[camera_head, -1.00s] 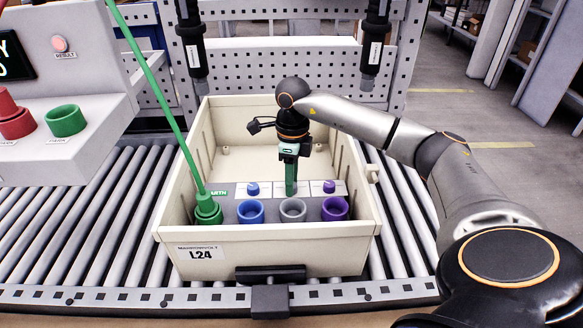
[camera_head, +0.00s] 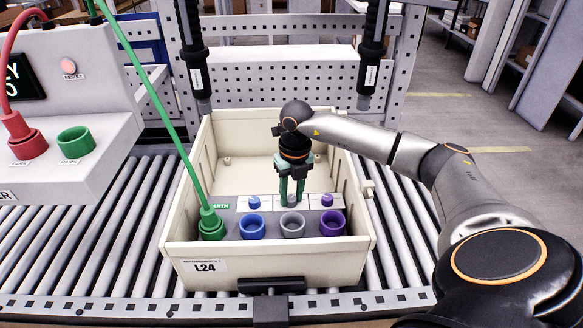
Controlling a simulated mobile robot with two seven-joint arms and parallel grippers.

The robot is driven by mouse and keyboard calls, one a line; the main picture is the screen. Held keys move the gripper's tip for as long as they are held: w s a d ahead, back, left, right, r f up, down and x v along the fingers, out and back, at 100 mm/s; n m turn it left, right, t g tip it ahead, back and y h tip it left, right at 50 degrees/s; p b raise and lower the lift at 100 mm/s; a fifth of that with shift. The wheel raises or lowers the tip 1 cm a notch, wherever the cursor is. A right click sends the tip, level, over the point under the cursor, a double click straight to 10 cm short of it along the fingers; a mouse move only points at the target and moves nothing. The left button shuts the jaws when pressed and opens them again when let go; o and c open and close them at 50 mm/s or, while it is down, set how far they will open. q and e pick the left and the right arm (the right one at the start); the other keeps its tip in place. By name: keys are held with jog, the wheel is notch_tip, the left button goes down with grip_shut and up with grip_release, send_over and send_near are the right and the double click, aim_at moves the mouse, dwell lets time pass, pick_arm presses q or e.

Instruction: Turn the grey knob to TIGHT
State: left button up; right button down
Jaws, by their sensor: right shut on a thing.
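The cream crate (camera_head: 210,265), labelled L24, holds a grey panel with a row of blue, grey and purple sockets and small knobs behind them. My right gripper (camera_head: 291,201) points straight down into the crate, behind the grey socket (camera_head: 292,224). Its two green fingers are shut on the grey knob, which they mostly hide. Which way the knob points and its markings are too small or covered to read. The blue knob (camera_head: 254,202) stands left of the fingers and the purple knob (camera_head: 327,200) right of them. My left gripper is not in view.
A green plug (camera_head: 211,224) with its cable sits in the crate's left socket, marked EARTH. A tester box with a red plug (camera_head: 24,138) and an empty green PARK socket (camera_head: 76,140) stands at left. Two black hanging tools (camera_head: 374,35) are behind the crate.

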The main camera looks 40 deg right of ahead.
aim_at(294, 198)
jog(key=shift+r+m+p, duration=0.1)
jog(key=shift+m+p, duration=0.5)
jog(key=shift+m, duration=1.4)
jog(key=c, duration=0.5)
grip_release()
jog(key=shift+c, duration=0.2)
notch_tip(294, 198, up, 12)
jog(key=shift+s+d+r, duration=0.2)
jog(key=shift+d, duration=0.05)
